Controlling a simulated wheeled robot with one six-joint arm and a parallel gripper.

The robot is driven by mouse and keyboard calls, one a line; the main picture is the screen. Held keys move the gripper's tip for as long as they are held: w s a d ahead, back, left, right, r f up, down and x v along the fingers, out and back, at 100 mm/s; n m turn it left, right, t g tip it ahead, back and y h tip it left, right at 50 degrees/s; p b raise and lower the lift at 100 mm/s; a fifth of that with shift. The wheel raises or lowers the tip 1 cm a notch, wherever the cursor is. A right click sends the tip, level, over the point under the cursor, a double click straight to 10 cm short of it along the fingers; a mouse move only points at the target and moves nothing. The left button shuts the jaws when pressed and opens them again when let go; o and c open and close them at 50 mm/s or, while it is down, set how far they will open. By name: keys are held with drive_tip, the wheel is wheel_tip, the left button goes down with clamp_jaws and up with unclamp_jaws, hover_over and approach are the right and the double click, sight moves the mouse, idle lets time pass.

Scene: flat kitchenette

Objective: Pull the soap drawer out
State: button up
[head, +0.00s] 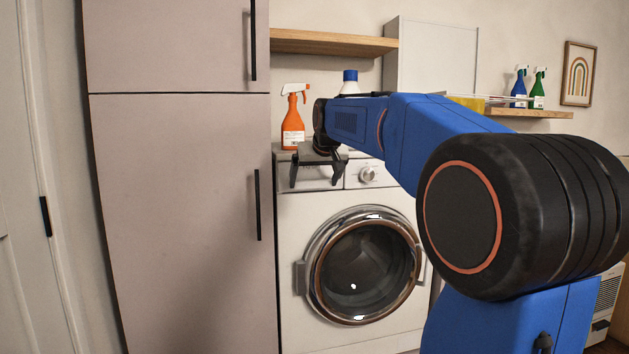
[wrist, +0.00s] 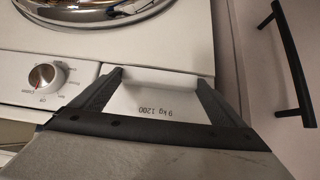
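The soap drawer (head: 320,171) is the white panel at the top left of the washing machine, left of the dial. Its face looks flush with the machine front. In the wrist view, which is upside down, the drawer (wrist: 150,101) shows a pale recess along one edge and the print "9 kg 1200". My gripper (head: 315,187) is in front of the drawer. In the wrist view my gripper (wrist: 160,79) is open, its two dark fingers spread to either side of the drawer front with nothing between them. Whether the fingertips touch the panel cannot be told.
The washing machine's round door (head: 364,266) is below and the dial (head: 368,174) to the right. A tall cabinet (head: 180,220) with a black handle (head: 257,205) stands close at left. An orange spray bottle (head: 293,122) and a blue-capped bottle (head: 350,82) stand on top.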

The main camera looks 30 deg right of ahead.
drive_tip(key=s+a, duration=0.2)
drive_tip(key=s, duration=0.6)
drive_tip(key=s+a, duration=0.3)
drive_tip(key=s, duration=0.6)
drive_tip(key=shift+s, duration=0.2)
drive_tip(key=o, duration=1.2)
drive_tip(key=v, duration=1.7)
drive_tip(key=shift+r, duration=0.15)
drive_tip(key=shift+s+a, duration=0.1)
drive_tip(key=shift+s, duration=0.05)
drive_tip(key=s+a+f+n+g, duration=0.1)
drive_tip(key=s+a+f, duration=0.2)
drive_tip(key=f, duration=1.1)
drive_tip(key=s+a+f+n+g+y, duration=0.1)
drive_tip(key=s+a+f, duration=0.3)
drive_tip(key=f, duration=1.1)
drive_tip(key=s+a+f+n+g+y, duration=0.1)
drive_tip(key=s+a+f, duration=0.2)
drive_tip(key=f, duration=1.2)
drive_tip(key=shift+s+g, duration=0.4)
drive_tip(key=shift+s, duration=0.05)
